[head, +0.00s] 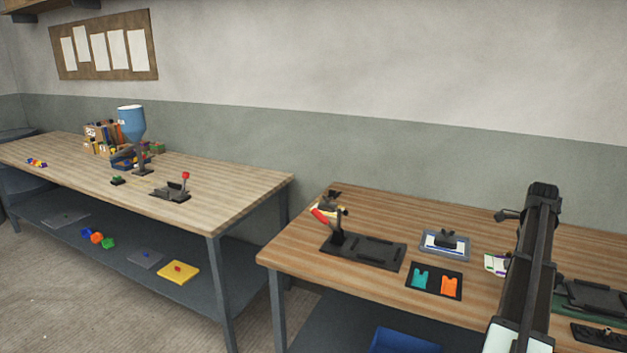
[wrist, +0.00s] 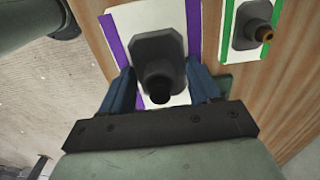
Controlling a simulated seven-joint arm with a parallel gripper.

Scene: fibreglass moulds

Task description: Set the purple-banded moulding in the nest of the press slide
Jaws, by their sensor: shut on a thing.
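In the wrist view the purple-banded moulding (wrist: 148,20) is a white plate with a purple strip along each side and a dark raised block with a round knob in its middle. My gripper (wrist: 160,72) is shut on it, its two blue fingers on either side of the block. Wood lies beneath; I cannot tell whether the plate touches it. In the head view my dark arm stands at the right, and my gripper does not show. I cannot make out for certain which fixture is the press slide; a dark fixture on a green base (head: 592,293) is partly cut off at the right edge.
A green-banded moulding (wrist: 250,22) lies close to the right. On the near table are a black fixture with a clamp (head: 365,250), a grey tray (head: 459,254) and a black tray with teal and orange pieces (head: 438,293). A second bench (head: 230,190) stands at the left.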

